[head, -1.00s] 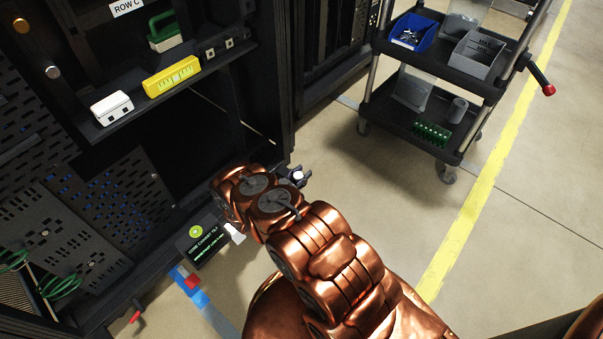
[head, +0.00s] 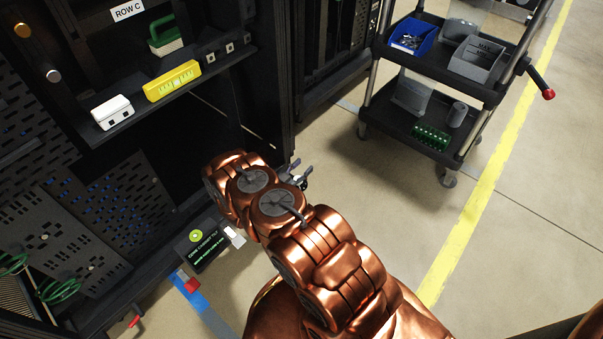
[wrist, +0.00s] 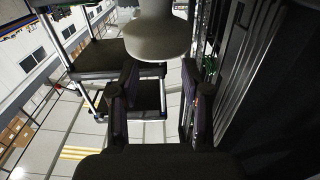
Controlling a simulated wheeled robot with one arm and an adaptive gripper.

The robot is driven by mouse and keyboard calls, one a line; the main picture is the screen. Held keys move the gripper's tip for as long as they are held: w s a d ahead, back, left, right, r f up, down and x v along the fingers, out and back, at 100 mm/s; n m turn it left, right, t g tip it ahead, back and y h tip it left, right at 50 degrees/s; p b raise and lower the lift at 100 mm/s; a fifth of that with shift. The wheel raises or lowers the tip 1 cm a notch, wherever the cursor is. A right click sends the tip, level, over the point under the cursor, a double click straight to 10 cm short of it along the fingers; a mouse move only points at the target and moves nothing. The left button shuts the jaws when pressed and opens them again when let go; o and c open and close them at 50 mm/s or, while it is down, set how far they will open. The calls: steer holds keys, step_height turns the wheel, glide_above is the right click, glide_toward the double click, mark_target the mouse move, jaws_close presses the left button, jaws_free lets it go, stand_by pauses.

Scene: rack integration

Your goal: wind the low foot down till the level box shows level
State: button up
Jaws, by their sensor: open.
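My gripper (head: 298,176) is low in front of the cabinet, right of the level box and partly hidden by my copper arm. In the wrist view, its two dark fingers (wrist: 166,98) stand apart with nothing between their tips. A grey rounded shape (wrist: 162,38) fills the top of that view; I cannot tell what it is. I cannot make out the low foot for certain.
A two-tier cart (head: 440,66) stands at the upper right. The floor between cart and arm is clear.

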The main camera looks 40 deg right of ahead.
steer(key=shift+r, duration=2.3)
steer(key=shift+o, duration=0.3)
